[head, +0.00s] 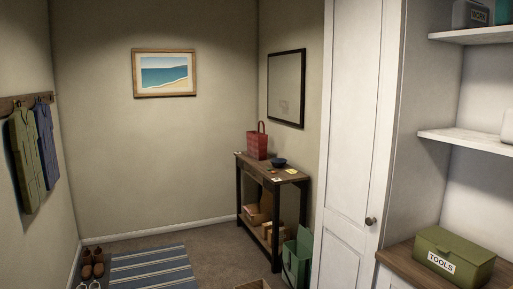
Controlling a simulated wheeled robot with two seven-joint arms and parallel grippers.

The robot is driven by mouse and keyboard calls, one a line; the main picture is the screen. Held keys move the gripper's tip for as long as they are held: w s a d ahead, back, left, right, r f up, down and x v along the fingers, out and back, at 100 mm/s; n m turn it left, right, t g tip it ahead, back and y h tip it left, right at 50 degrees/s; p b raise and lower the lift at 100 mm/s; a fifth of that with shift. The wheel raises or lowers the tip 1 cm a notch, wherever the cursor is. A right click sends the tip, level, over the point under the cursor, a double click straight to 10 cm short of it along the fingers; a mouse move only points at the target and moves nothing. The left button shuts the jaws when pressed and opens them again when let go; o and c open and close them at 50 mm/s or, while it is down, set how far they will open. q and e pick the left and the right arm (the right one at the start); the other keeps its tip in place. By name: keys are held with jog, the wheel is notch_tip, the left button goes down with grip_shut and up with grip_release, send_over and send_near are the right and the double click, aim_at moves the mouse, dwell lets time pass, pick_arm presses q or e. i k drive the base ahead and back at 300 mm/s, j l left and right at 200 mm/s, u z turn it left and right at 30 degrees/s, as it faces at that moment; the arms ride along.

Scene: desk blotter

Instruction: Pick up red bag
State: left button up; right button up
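A red bag (257,146) with a looped handle stands upright on the far end of a narrow wooden console table (287,176), against the right-hand wall. A small dark bowl (278,162) sits on the same tabletop, just to the right of the bag. Neither of my grippers shows in the head view, so the bag stands with no gripper near it.
A green bag (297,258) stands on the floor by the table's near end. Boxes fill the table's lower shelf. A tall white door (350,150) and a green tool box (453,257) are at right. A striped rug (150,268) and shoes (92,262) lie at left.

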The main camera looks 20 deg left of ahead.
aim_at(258, 141)
jog(key=i+j+u, duration=0.4)
jog(key=j, duration=0.15)
jog(key=i+j+u, duration=0.65)
jog(key=i+u, duration=0.15)
jog(key=i, duration=0.15)
jog(key=i+u, duration=0.15)
jog(key=i, duration=1.95)
jog(key=i+j+z, duration=0.2)
jog(key=i, duration=0.25)
jog(key=i+z, duration=0.2)
jog(key=i, duration=0.3)
jog(key=i+j+z, duration=0.25)
jog(key=i, duration=0.2)
jog(key=i+j+z, duration=0.15)
jog(key=i+z, duration=0.15)
jog(key=z, duration=0.2)
jog(key=i+j+z, duration=0.25)
jog(key=z, duration=0.2)
jog(key=i+j+z, duration=0.3)
jog(key=z, duration=0.2)
jog(key=i+j+z, duration=0.15)
jog(key=j+z, duration=0.35)
jog(key=i+j+z, duration=0.1)
jog(key=j+z, duration=0.65)
jog(key=i+j, duration=0.05)
jog(key=j, duration=0.05)
